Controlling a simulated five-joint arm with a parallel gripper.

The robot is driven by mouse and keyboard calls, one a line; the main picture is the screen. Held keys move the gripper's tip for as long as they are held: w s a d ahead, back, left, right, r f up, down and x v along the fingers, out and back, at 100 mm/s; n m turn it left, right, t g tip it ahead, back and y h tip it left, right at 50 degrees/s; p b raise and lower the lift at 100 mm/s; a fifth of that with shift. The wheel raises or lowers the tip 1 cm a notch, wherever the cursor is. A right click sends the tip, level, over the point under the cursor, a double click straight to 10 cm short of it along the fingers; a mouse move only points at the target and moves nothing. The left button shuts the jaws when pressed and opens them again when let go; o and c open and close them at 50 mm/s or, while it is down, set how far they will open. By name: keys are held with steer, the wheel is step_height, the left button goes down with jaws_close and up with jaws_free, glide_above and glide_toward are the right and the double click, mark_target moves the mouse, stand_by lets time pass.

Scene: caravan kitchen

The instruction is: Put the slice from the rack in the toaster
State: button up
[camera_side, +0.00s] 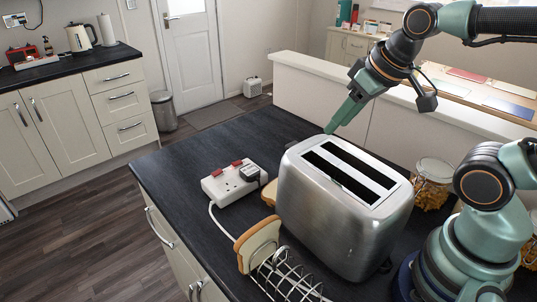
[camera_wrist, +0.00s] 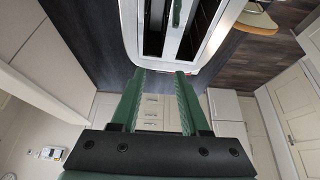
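A slice of bread (camera_side: 258,243), pale with a brown crust, stands upright in the wire rack (camera_side: 290,283) at the front of the counter in the side view. The silver toaster (camera_side: 335,215) stands behind and right of the rack, with two long dark slots on top that look empty. It also shows at the top of the wrist view (camera_wrist: 215,30). My gripper (camera_side: 332,129) is above and beyond the toaster's far end, away from the rack. In the wrist view my gripper (camera_wrist: 160,73) has its two green fingers apart with nothing between them.
Another bread piece (camera_side: 269,192) lies partly hidden behind the toaster. A white power strip (camera_side: 232,184) with red switches and a black plug lies left of the toaster, its cable running forward. A glass jar (camera_side: 433,185) stands to the right. The dark counter (camera_side: 190,150) is clear at back left.

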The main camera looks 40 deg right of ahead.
steer(key=n+g, duration=0.6)
steer(key=n, duration=1.2)
glide_above(258, 226)
step_height(258, 226, down, 5)
step_height(258, 226, down, 11)
steer(key=shift+f, duration=0.2)
jaws_close()
